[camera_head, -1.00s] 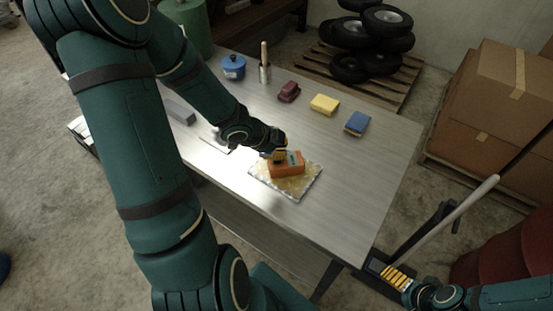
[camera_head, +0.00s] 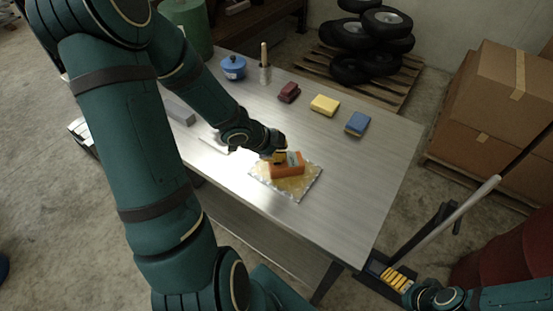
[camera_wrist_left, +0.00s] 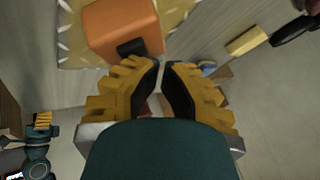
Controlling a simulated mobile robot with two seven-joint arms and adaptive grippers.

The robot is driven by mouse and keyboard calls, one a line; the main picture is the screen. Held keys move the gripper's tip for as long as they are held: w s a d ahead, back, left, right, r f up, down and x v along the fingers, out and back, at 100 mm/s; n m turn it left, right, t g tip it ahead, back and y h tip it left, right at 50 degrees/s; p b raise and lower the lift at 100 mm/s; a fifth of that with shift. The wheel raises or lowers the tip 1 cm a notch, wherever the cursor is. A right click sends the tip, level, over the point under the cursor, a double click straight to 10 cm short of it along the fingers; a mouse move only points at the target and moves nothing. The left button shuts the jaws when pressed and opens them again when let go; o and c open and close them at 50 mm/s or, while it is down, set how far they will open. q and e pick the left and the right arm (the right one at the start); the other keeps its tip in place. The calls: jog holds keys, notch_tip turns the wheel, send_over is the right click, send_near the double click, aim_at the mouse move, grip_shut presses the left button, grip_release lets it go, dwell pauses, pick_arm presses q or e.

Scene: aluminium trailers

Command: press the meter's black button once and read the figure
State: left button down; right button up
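The orange meter (camera_head: 288,170) sits on a yellowish plate with a pale edge (camera_head: 298,191) on the table. A small grey panel shows on its top in the head view, too small to read. In the left wrist view the meter (camera_wrist_left: 118,22) shows its black button (camera_wrist_left: 131,47) on the near side. My left gripper (camera_wrist_left: 160,64) has its yellow fingers with black pads nearly tip to tip, with nothing held. Its tips appear just beside the button; contact cannot be told. My right gripper (camera_head: 397,279) is low at the right, away from the table; its finger gap is unclear.
On the table (camera_head: 345,190) stand a blue pot (camera_head: 233,68), a cup with a wooden handle (camera_head: 265,73), and maroon (camera_head: 289,92), yellow (camera_head: 325,105) and blue (camera_head: 357,123) blocks. A grey block (camera_head: 180,111) lies left. The table's right part is clear.

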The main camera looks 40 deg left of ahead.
pick_arm(q)
jog(key=shift+f, duration=0.15)
dwell(0.4)
jog(key=shift+r+p, duration=0.9)
notch_tip(320, 180, up, 5)
jog(key=p, duration=0.5)
dwell(0.7)
